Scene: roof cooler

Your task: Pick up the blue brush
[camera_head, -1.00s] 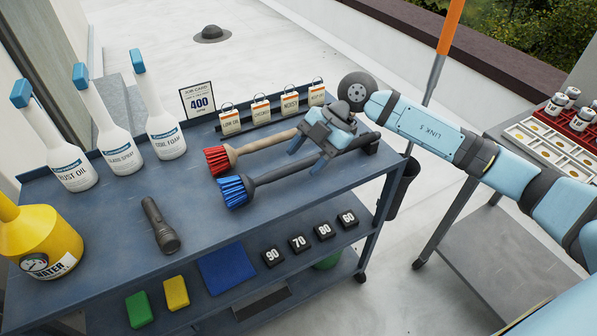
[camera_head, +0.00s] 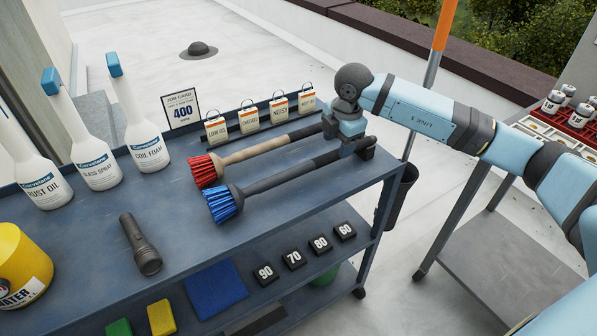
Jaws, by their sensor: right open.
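The blue brush lies on the upper shelf of the blue-grey cart, with blue bristles (camera_head: 223,203) at the left and a dark handle (camera_head: 290,176) running up to the right. A red brush (camera_head: 207,169) with a tan handle lies just behind it, roughly parallel. My right gripper (camera_head: 347,145) is open at the right end of the two handles, low over the dark one. Its fingertips are partly hidden against the dark handle end, and I cannot tell whether they touch it. My left gripper is not in view.
Several tags (camera_head: 279,110) hang behind the brushes near a job card (camera_head: 181,109). White spray bottles (camera_head: 145,137), a flashlight (camera_head: 140,244) and a yellow water can (camera_head: 20,265) stand or lie to the left. A broom pole (camera_head: 434,60) rises behind my right arm.

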